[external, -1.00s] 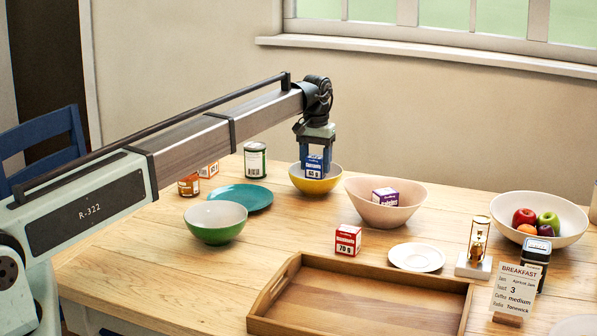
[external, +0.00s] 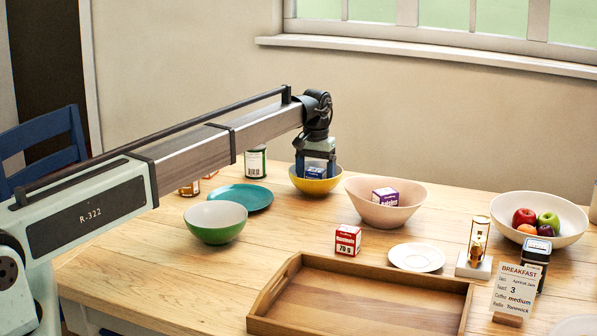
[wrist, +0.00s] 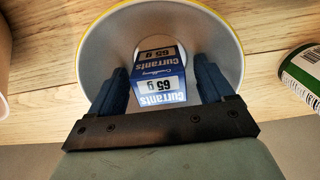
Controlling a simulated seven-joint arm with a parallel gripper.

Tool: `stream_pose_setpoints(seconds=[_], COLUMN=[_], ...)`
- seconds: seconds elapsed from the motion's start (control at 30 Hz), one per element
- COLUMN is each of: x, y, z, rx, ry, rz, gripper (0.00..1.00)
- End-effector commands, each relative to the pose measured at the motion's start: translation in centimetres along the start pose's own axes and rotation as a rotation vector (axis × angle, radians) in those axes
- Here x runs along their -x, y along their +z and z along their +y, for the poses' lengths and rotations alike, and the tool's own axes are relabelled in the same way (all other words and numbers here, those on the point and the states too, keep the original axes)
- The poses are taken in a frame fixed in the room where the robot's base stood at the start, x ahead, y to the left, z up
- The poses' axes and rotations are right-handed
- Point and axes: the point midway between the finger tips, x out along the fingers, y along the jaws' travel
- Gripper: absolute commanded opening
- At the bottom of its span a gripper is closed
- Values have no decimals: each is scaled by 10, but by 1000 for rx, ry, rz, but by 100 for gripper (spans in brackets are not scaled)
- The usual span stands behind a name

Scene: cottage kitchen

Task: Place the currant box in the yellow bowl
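The blue and white currant box (external: 315,173) is inside the yellow bowl (external: 317,188), partly hidden by its rim. In the wrist view the currant box (wrist: 161,77) is tilted over the pale inside of the yellow bowl (wrist: 107,40). My gripper (external: 316,163) is low over the bowl, around the box. In the wrist view my gripper (wrist: 163,80) has one blue finger on each side of the box, with a narrow gap showing at both sides. The fingers look open. Whether the box rests on the bowl's bottom is hard to tell.
A pink bowl (external: 372,213) holding a purple box (external: 385,196) stands close to the right. A teal plate (external: 244,197), a green bowl (external: 215,233) and a green-labelled can (external: 255,162) are to the left. A red box (external: 347,240) and a wooden tray (external: 380,270) are in front.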

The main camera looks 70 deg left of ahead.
Motion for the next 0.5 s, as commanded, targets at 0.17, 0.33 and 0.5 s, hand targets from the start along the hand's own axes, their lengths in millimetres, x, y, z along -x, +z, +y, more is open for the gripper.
stream_pose_setpoints(seconds=[0.17, 0.33, 0.5], x=[0, 4, 25], y=[0, 0, 0], z=[0, 0, 0], rx=[0, 0, 0], ry=[0, 0, 0], rz=[0, 1, 1], gripper=[83, 83, 83])
